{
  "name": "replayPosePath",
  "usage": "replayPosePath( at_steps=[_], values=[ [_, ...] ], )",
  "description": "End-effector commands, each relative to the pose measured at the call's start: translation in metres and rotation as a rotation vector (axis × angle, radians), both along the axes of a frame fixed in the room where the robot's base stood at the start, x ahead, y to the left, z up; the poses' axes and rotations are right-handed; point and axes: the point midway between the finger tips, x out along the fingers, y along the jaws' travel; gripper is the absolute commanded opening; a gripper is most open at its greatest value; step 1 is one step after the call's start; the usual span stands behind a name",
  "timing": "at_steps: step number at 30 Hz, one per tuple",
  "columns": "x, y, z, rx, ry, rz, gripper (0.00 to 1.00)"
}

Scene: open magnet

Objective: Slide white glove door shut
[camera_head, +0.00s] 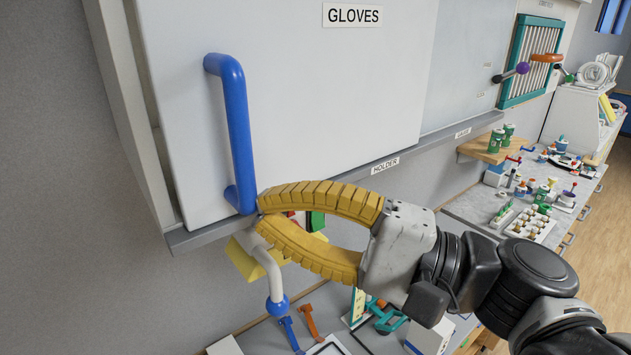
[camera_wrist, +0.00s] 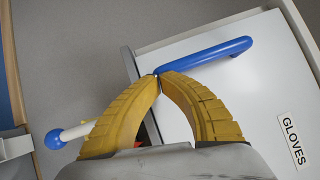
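The white glove door (camera_head: 290,100) is a large flat panel with a "GLOVES" label (camera_head: 352,16), hanging over a grey ledge. A blue upright bar handle (camera_head: 237,130) stands out near its left edge. My gripper (camera_head: 260,214) has two yellow ribbed fingers that bow out and meet at the tips. The tips are at the handle's lower end, on its right side in the head view. In the wrist view, the tips (camera_wrist: 158,76) meet at the end of the handle (camera_wrist: 205,56). Whether they touch it is hard to tell, and nothing shows clearly between them.
A ledge (camera_head: 190,238) runs under the door, labelled "HOLDER". Below it are a white hook with a blue ball (camera_head: 277,306) and a cluttered bench. A grey panel (camera_head: 462,70) and a teal rack (camera_head: 531,60) are to the right. The wall left of the door is bare.

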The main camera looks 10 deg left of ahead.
Motion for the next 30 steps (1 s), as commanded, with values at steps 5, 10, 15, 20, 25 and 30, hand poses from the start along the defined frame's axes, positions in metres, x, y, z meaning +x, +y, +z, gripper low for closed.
replayPosePath(
  at_steps=[5,10,15,20,25,30],
  values=[
    [-0.011,0.008,0.0,0.0,0.0,0.002,0.0],
    [-0.012,0.01,0.0,0.0,0.0,0.0,0.0],
    [-0.012,0.01,0.0,0.0,0.0,-0.001,0.0],
    [-0.012,0.01,0.0,0.0,0.0,0.0,0.0],
    [-0.011,0.01,-0.001,0.0,0.0,0.0,0.0],
    [-0.001,0.011,-0.006,0.0,0.0,-0.001,0.0]
  ],
)
